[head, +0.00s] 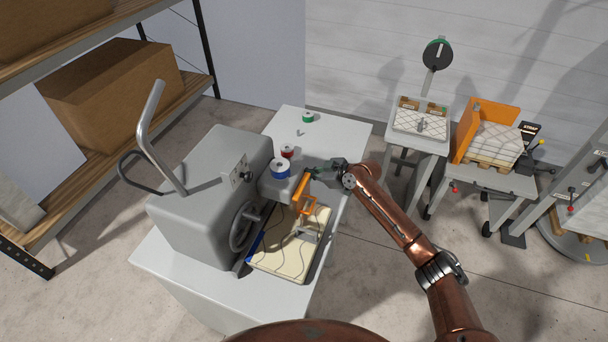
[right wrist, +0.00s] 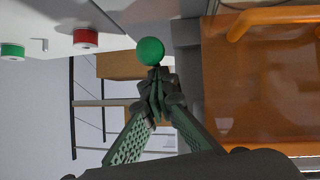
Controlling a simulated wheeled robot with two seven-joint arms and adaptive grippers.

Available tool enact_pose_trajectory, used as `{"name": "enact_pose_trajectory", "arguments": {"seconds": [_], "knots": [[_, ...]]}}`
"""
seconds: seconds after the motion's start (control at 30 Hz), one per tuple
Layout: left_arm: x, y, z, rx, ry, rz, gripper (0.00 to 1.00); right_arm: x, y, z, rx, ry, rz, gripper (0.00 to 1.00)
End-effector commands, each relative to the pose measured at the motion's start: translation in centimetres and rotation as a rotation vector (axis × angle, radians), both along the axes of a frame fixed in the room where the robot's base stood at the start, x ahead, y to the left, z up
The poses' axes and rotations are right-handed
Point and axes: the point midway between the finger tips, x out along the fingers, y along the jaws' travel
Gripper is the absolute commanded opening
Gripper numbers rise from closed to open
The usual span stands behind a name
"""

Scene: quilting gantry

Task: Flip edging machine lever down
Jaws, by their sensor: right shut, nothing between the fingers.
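The grey edging machine (head: 208,185) stands on a white table, with an orange guard-like part (head: 301,192) at its front right side. My right gripper (head: 318,170) is at the top of this part, beside the machine's head. In the right wrist view, my right gripper (right wrist: 156,85) has its fingertips together with nothing between them. A green ball (right wrist: 150,50), apparently the lever's knob, is right at or just beyond the fingertips. I cannot tell whether they touch. The lever's shaft is hidden behind the fingers. My left gripper is in neither view.
Quilted fabric (head: 283,258) lies below the orange part. Blue (head: 280,167), red (head: 287,150) and green (head: 308,116) spools stand nearby. An orange panel (right wrist: 260,90) fills the wrist view's right side. A bent metal tube (head: 151,125) rises from the machine. Shelving with boxes (head: 112,95) is at left.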

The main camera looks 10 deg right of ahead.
Motion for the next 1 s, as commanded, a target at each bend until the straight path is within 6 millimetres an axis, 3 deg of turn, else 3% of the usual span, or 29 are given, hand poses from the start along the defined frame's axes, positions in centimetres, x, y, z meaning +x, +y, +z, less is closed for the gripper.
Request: {"name": "enact_pose_trajectory", "arguments": {"seconds": [0.03, 0.27, 0.37, 0.57, 0.7, 1.0], "knots": [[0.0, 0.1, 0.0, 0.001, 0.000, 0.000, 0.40, -0.2, -0.1, -0.7, -0.006, 0.011, 0.000, 0.00], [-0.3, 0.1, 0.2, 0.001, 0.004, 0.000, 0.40, -0.3, -0.2, -0.5, -0.007, 0.013, 0.000, 0.00], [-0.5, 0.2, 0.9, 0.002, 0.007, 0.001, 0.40, -0.5, -0.3, 0.5, -0.006, 0.012, 0.001, 0.00], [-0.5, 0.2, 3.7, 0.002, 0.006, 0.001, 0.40, -1.1, -0.7, 4.6, -0.004, 0.001, 0.003, 0.00], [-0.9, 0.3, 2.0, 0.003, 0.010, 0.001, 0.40, -3.0, -3.4, 5.0, -0.005, 0.001, 0.002, 0.00], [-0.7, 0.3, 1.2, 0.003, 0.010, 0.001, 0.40, -5.8, -6.6, 7.4, -0.002, 0.001, 0.006, 0.00]]}}
